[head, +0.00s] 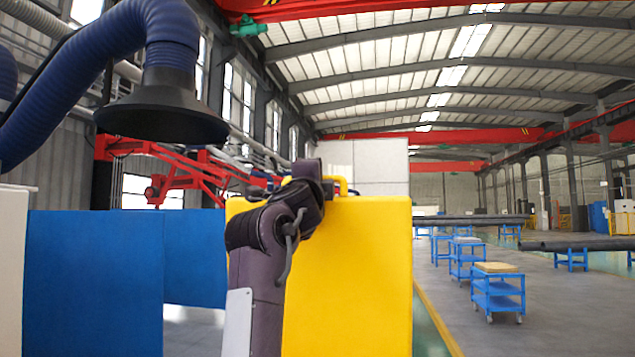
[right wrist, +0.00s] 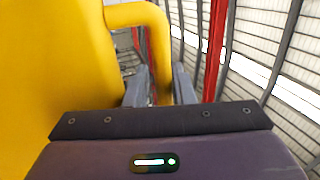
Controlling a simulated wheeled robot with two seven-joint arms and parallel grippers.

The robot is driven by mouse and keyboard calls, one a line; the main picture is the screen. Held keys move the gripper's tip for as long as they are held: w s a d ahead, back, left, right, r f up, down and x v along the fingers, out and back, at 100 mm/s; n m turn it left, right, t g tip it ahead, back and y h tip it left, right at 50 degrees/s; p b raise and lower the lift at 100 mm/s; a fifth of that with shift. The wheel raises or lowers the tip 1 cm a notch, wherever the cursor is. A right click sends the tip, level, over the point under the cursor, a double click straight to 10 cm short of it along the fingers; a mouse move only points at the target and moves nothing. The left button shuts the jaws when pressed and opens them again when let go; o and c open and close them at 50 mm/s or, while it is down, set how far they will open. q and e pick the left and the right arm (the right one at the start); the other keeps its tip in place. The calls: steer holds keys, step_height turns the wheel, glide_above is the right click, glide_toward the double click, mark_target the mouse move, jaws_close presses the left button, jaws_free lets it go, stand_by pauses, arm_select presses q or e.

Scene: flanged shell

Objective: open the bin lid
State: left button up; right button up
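A large yellow panel (head: 350,270), which looks like the bin lid, stands about upright in front of me. Its yellow handle (head: 342,184) shows at the top edge. My right arm rises in front of the panel, and my right gripper (head: 306,168) is at the handle. In the right wrist view the yellow panel (right wrist: 50,60) is at the left and the handle (right wrist: 140,14) curves out from it. The right gripper (right wrist: 160,86) has its fingers on both sides of the handle bar and looks shut on it. The bin's body cannot be made out. My left gripper is out of view.
Blue panels (head: 95,285) stand to the left of the yellow one, with a white one (head: 10,270) at the far left. A black extraction hood (head: 160,112) on a blue hose hangs above left. Blue carts (head: 498,292) stand on open floor at the right.

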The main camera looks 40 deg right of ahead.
steer(key=s+a, duration=0.2)
steer(key=a, duration=0.1)
steer(key=s+a+b, duration=0.1)
steer(key=shift+s+a+r, duration=0.1)
steer(key=shift+a+r, duration=0.05)
steer(key=shift+r, duration=0.1)
stand_by(0.5)
steer(key=shift+c, duration=1)
